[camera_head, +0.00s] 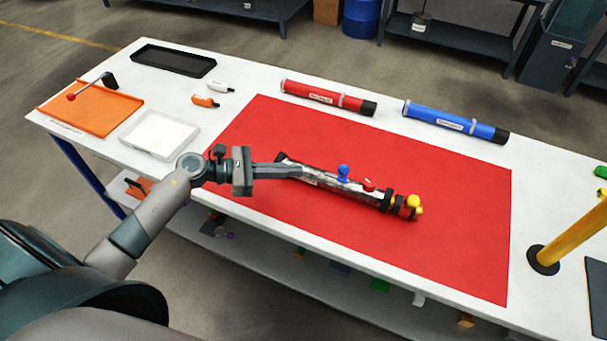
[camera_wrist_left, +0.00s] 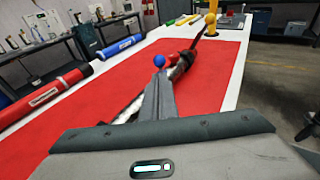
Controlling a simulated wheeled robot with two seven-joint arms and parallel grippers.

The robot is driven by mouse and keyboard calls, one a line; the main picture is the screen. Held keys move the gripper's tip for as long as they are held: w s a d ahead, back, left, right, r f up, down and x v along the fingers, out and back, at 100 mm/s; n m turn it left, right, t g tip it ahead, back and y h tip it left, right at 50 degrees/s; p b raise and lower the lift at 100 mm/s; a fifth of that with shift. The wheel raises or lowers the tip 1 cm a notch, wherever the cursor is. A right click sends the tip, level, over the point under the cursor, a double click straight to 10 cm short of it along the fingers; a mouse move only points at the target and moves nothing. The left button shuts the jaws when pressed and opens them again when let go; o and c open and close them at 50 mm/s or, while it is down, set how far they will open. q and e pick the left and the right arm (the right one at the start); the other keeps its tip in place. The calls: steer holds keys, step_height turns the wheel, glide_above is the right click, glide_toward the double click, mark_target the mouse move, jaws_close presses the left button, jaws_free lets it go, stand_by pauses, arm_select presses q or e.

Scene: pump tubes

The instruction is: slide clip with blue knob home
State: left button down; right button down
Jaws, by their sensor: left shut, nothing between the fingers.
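A metallic pump tube (camera_head: 325,182) lies on the red mat (camera_head: 440,245). A clip with a blue knob (camera_head: 343,171) sits near its middle; the knob also shows in the left wrist view (camera_wrist_left: 159,61). A red knob (camera_head: 369,184) stands right of it, and yellow knobs (camera_head: 413,203) are at the tube's right end. My left gripper (camera_head: 299,170) is shut and empty, its fingertips over the tube's left part, just left of the blue knob. In the left wrist view the fingers (camera_wrist_left: 159,80) end just below the blue knob; whether they touch the clip I cannot tell. My right gripper is out of view.
A red tube (camera_head: 310,93) and a blue tube (camera_head: 440,118) lie along the far table side. An orange tray (camera_head: 100,118), a white tray (camera_head: 135,140) and a black tray (camera_head: 173,58) are at left. A yellow post (camera_head: 575,237) stands at right. The mat's right part is clear.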

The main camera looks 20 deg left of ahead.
arm_select(q)
steer(key=b+v, duration=0.1)
steer(key=v, duration=0.3)
steer(key=shift+s+a, duration=0.2)
steer(key=shift+a, duration=0.05)
stand_by(0.4)
